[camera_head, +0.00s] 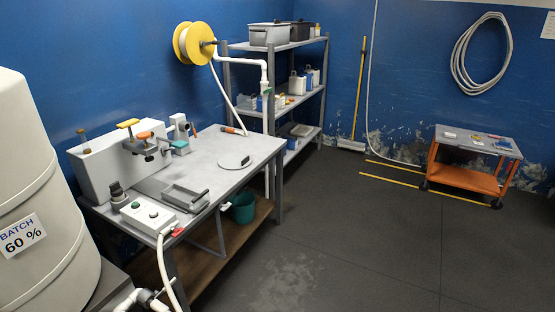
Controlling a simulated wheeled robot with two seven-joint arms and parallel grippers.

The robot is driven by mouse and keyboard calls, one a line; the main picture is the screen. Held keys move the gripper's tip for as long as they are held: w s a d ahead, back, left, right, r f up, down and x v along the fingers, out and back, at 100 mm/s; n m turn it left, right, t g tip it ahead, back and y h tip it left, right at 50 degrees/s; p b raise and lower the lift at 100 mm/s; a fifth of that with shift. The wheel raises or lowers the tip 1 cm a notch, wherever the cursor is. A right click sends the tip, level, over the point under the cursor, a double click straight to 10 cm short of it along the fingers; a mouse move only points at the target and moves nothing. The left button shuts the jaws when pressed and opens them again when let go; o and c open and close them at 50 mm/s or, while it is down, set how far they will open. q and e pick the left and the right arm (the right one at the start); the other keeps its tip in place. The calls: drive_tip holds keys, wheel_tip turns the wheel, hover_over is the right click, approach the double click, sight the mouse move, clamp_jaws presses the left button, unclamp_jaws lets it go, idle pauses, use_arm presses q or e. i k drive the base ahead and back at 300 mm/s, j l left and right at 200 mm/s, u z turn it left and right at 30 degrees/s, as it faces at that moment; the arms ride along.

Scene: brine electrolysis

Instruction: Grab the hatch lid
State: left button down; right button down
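Nothing is touching the handle. Neither of my grippers shows in the head view.
A grey rectangular frame with a handle (185,196) and a white control box (148,214) are at the bench's front left. A white box-shaped unit (103,166) stands behind. A large white tank (35,200) is at left. Open floor (350,240) lies right of the bench.

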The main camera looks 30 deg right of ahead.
sight(237, 161)
drive_tip(key=z, duration=0.7)
drive_tip(key=i+z, duration=0.1)
